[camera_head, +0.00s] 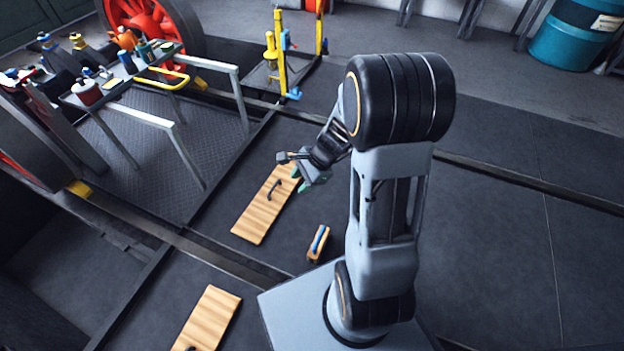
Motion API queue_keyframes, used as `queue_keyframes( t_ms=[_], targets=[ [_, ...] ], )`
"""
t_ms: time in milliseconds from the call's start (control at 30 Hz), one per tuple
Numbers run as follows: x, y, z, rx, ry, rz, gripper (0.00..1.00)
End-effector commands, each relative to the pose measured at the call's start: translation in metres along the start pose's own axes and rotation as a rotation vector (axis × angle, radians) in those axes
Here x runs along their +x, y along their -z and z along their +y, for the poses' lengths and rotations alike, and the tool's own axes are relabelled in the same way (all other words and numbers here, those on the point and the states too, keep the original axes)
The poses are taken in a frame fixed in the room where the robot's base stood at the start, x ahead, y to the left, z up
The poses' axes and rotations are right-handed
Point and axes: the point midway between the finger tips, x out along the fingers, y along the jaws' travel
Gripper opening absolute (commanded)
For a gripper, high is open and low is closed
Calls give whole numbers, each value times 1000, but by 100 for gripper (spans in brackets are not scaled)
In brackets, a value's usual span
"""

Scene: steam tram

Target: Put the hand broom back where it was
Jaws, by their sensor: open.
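My gripper (299,180) is open, with greenish fingertips, and appears empty. In the picture it overlaps the upper right end of a wooden board (258,215) with a dark handle; I cannot tell how high above it the gripper is. A small wooden piece with a blue strip on top (318,243) lies on the dark floor below my gripper in the picture, close to my base. It may be the hand broom, but it is too small to be sure. It is apart from the gripper.
A second wooden board (209,318) lies at the bottom left. Raised rails cross the floor. A metal frame (205,65) and a shelf of bottles and cans (120,75) stand upper left, near a red wheel (145,20). A teal drum (570,40) stands upper right. The right floor is clear.

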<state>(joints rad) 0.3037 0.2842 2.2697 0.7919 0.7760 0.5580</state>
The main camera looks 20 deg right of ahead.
Motion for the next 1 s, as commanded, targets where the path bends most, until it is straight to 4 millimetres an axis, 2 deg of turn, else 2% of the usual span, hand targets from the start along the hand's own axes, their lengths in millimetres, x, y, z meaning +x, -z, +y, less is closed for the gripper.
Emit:
queue_keyframes(
  t_ms=[33,133,300,400,600,1000],
  targets=[
    [-18,-22,6,-207,-21,44,44],
    [-46,-51,24,-580,-86,131,44],
    [-84,-77,52,-1074,-196,275,44],
    [-100,-84,64,-1272,-251,345,44],
    [-117,-87,76,-1478,-322,429,44],
    [-120,-87,78,-1514,-337,446,44]
  ],
)
